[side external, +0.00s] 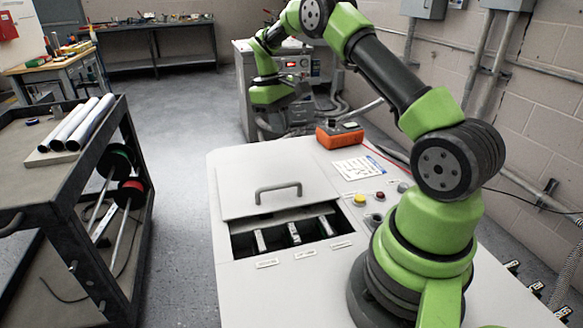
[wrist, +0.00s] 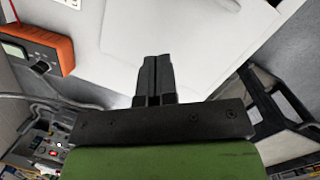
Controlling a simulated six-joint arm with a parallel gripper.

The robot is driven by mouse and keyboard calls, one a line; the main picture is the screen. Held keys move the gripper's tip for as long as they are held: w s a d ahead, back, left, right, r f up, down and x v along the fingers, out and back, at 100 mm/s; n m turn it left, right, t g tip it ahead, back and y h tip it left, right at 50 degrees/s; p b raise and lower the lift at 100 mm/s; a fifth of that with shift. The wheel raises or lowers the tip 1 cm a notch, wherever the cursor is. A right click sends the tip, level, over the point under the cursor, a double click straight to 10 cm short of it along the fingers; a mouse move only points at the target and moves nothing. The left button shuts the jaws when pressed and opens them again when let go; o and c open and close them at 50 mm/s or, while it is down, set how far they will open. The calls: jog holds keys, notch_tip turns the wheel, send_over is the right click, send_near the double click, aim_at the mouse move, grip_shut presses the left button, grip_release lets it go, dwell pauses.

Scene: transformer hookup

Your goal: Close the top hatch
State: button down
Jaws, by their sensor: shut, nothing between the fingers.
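The top hatch (side external: 276,184) is a flat light-grey panel with a raised bar handle (side external: 278,191), on top of the white cabinet (side external: 235,300). It lies behind a rectangular opening (side external: 270,240), which is uncovered along the front and shows several metal bars inside. My gripper (wrist: 155,58) is shut and empty in the wrist view, its dark fingers together over a pale surface. In the side external view the end of my arm is beyond the far edge of the cabinet, away from the handle. The fingertips are hard to make out there.
An orange meter (side external: 339,134) stands at the cabinet's back; it also shows in the wrist view (wrist: 45,48). A printed sheet (side external: 358,168) and buttons (side external: 359,199) lie right of the hatch. A dark cart (side external: 80,190) with pipes stands left across a floor gap.

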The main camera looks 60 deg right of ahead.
jog(key=d+m+y, duration=0.1)
jog(key=d+m, duration=0.1)
jog(key=m, duration=0.2)
jog(key=m+y, duration=0.2)
jog(key=m, duration=0.1)
send_near(292, 191)
jog(key=f, duration=0.2)
jog(key=shift+w+d+f, duration=0.25)
jog(key=shift+w, duration=0.15)
jog(key=shift+s+a+f, duration=0.15)
jog(key=shift+s+a, duration=0.5)
jog(key=shift+s+a+f, duration=0.15)
jog(key=shift+s+a, duration=0.5)
jog(key=shift+a, duration=0.1)
jog(key=s+a, duration=0.8)
jog(key=shift+s+a, duration=0.3)
jog(key=shift+s, duration=0.1)
jog(key=shift+w+d, duration=0.1)
